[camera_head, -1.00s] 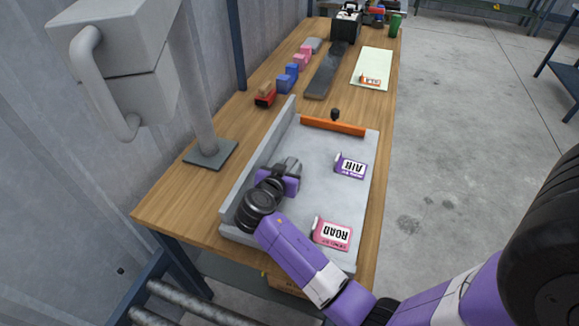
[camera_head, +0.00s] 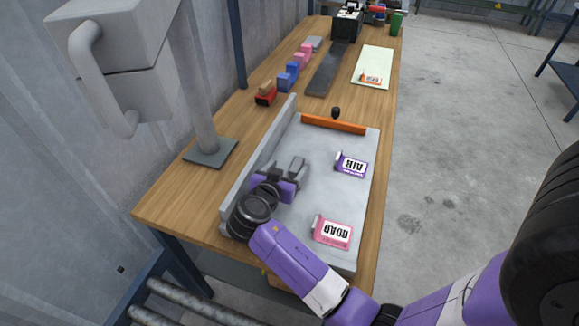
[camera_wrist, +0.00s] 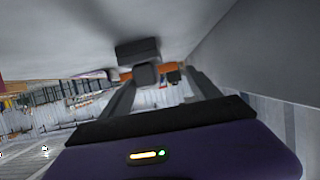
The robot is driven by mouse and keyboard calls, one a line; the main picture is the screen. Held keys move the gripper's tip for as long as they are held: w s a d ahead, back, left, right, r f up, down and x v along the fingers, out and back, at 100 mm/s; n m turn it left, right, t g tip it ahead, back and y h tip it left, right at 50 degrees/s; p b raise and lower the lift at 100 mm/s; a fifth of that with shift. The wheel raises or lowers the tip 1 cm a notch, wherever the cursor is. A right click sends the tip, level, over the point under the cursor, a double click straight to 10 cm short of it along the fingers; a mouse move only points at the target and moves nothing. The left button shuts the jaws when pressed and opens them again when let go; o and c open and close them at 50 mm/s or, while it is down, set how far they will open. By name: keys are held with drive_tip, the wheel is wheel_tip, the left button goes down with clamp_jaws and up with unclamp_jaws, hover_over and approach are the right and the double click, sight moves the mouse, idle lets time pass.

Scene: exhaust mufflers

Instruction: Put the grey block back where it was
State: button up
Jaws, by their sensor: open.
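My gripper (camera_head: 292,165) is open, low over the left part of the grey tray (camera_head: 322,157), near its raised left wall. In the wrist view its two fingers (camera_wrist: 168,80) reach forward, apart. A dark grey block-like shape (camera_wrist: 146,73) shows between and just beyond the fingertips; I cannot tell whether it touches them. In the head view the fingers and wrist hide most of that spot. Another grey block (camera_head: 314,43) lies at the far end of the row of blocks along the wall side of the table.
A purple AIR tag (camera_head: 351,164) and a pink ROAD tag (camera_head: 333,233) stand on the tray's right. An orange bar (camera_head: 333,124) with a black knob closes its far end. Blue blocks (camera_head: 287,78), pink blocks (camera_head: 301,57) and a lamp-like post (camera_head: 203,110) stand beyond or left.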

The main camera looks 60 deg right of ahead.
drive_tip(key=v, duration=0.8)
drive_tip(key=shift+a+r+b, duration=0.15)
drive_tip(key=shift+a+b, duration=0.15)
drive_tip(key=shift+b, duration=0.05)
